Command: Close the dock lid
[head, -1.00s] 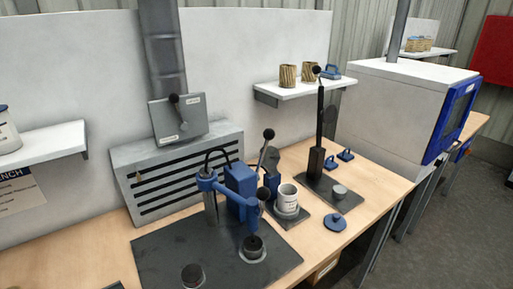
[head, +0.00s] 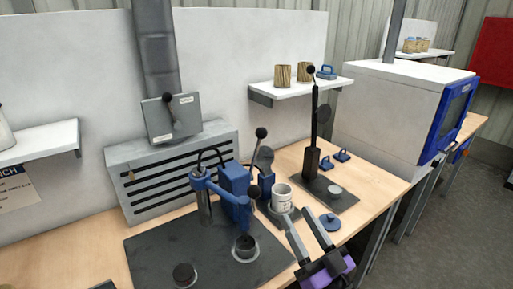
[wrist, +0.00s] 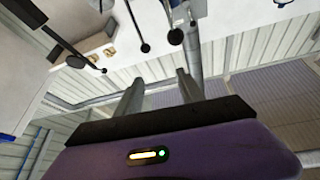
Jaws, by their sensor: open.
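A white cartridge (head: 282,202) stands upright in a small dark dock at the middle of the bench. Behind it a grey round lid (head: 264,158) stands raised, with a lever ending in a black ball (head: 261,133); I take this as the dock lid. My gripper (head: 297,215) is at the lower right of the head view, in front of the dock, apart from the lid. Its two fingers are spread and empty, and also show in the wrist view (wrist: 158,76). The wrist view has black-ball levers beyond the fingers; which is the lid's is unclear.
A blue press (head: 235,185) stands left of the dock on a dark plate (head: 155,255). A tall black lever stand (head: 313,145) is to the right. A blue cap (head: 330,222) lies on the bench. A grey vented box (head: 170,180) is behind.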

